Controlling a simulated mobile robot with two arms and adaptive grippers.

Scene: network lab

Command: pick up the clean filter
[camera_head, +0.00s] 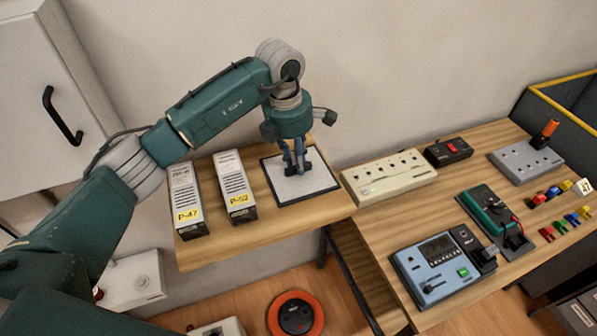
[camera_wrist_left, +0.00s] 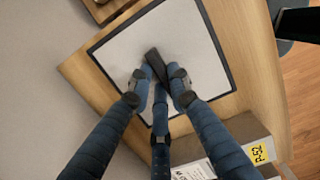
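The clean filter (camera_head: 318,181) is a flat white panel with a thin black frame, lying on the right part of the wooden shelf. In the left wrist view the filter (camera_wrist_left: 112,52) fills the upper middle, with a short dark tab (camera_wrist_left: 154,60) standing at its centre. My left gripper (camera_head: 298,172) points down over the filter, and its fingers (camera_wrist_left: 160,75) are closed together around the tab. The fingers hide part of the tab and panel. The filter still appears flat on the shelf.
Two boxed filters, P-47 (camera_head: 187,200) and P-52 (camera_head: 235,187), stand left of the panel on the shelf (camera_head: 255,239). A lower bench right holds a beige socket strip (camera_head: 389,177), a blue tester (camera_head: 443,267) and coloured plugs. A wall rises close behind.

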